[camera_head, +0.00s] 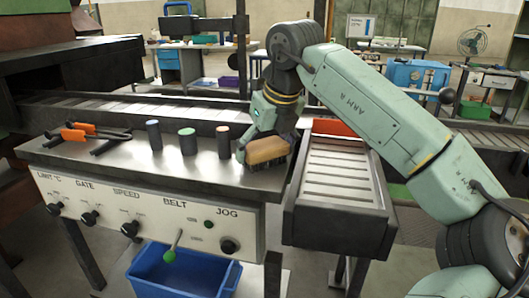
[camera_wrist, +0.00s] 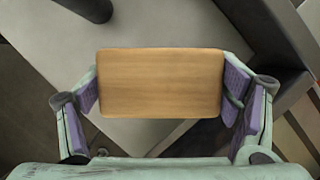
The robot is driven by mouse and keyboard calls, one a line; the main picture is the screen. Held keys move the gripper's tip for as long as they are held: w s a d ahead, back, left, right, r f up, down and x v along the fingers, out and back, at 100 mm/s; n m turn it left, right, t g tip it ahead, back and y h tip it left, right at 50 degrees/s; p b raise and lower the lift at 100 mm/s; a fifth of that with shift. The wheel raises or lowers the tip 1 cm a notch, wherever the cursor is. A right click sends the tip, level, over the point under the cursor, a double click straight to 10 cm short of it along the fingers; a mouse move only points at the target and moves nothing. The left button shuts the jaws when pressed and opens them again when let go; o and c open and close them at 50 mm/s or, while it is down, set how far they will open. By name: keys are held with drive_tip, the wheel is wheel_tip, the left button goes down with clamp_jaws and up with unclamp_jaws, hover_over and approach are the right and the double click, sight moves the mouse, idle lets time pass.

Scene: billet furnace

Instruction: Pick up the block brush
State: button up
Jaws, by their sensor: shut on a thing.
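The block brush (camera_head: 267,151) has a tan wooden block with dark bristles below. It is at the right end of the grey metal console top (camera_head: 175,172). In the wrist view the wooden back of the brush (camera_wrist: 160,83) fills the middle, between purple finger pads. My gripper (camera_head: 262,140) is shut on the brush, with one finger at each short end; it also shows in the wrist view (camera_wrist: 163,92). The bristles are at or just above the console top; I cannot tell whether they touch it.
Several upright cylinders stand on the console, including a green-topped one (camera_head: 187,141). Orange-handled tools (camera_head: 80,133) lie at its left. A slatted chute (camera_head: 338,178) adjoins on the right. Knobs line the console front, above a blue bin (camera_head: 183,272). A roller conveyor (camera_head: 130,108) runs behind.

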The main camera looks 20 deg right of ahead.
sight(265, 143)
wheel_tip(265, 143, up, 10)
drive_tip(key=shift+r, duration=0.1)
idle(0.4)
drive_tip(key=o, duration=0.8)
drive_tip(key=c, duration=0.5)
drive_tip(key=shift+o, duration=0.2)
